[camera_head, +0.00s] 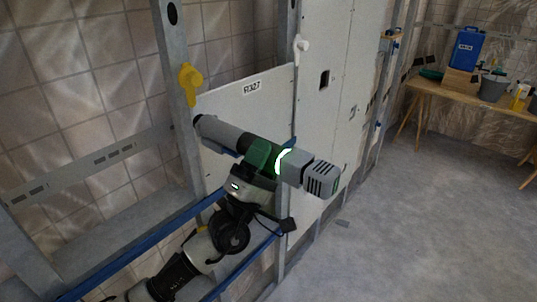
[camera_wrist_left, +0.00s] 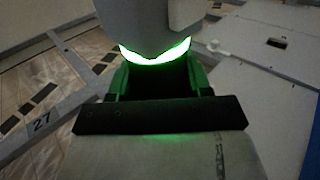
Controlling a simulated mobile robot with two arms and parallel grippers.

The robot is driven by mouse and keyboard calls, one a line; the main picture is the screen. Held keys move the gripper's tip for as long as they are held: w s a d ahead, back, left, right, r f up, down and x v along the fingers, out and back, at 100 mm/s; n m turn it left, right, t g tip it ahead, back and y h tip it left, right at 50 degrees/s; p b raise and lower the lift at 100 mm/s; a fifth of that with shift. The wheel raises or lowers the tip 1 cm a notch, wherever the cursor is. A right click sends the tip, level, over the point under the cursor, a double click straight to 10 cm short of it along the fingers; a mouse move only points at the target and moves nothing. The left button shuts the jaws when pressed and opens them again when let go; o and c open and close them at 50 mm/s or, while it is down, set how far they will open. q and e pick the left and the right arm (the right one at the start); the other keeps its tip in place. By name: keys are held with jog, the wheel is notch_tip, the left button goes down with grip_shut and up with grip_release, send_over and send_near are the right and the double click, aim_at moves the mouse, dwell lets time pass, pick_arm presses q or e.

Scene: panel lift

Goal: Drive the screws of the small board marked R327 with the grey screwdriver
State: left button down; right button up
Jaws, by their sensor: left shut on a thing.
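The small board (camera_head: 225,101) is a pale panel set between metal studs, with the mark R327 (camera_head: 252,88) near its top edge. My left gripper (camera_head: 263,157) is shut on the grey screwdriver (camera_head: 322,178), a thick grey tool with a glowing green-white ring. The screwdriver lies across the front of the board, its narrower end toward the left stud. I cannot tell whether that end touches anything. In the left wrist view, the screwdriver (camera_wrist_left: 160,20) fills the top middle. Part of the board is hidden behind the tool and arm. My right gripper is not in view.
A yellow clip (camera_head: 190,83) sits on the left stud and a white clip (camera_head: 301,45) on the right one. Blue rails (camera_head: 130,247) run below. A wooden table (camera_head: 452,91) with a blue box (camera_head: 467,48) stands at the back right.

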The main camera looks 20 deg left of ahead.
aim_at(284, 164)
pick_arm(q)
jog(key=shift+r, duration=0.15)
jog(key=shift+s+d+p, duration=0.15)
jog(key=shift+s+d, duration=0.1)
jog(key=shift+d, duration=0.4)
jog(key=shift+s+d+p, duration=0.1)
jog(key=shift+s+d, duration=0.2)
jog(key=shift+d, duration=0.3)
jog(key=shift+s+d+p, duration=0.15)
jog(key=shift+s+d, duration=0.1)
jog(key=shift+d, duration=0.4)
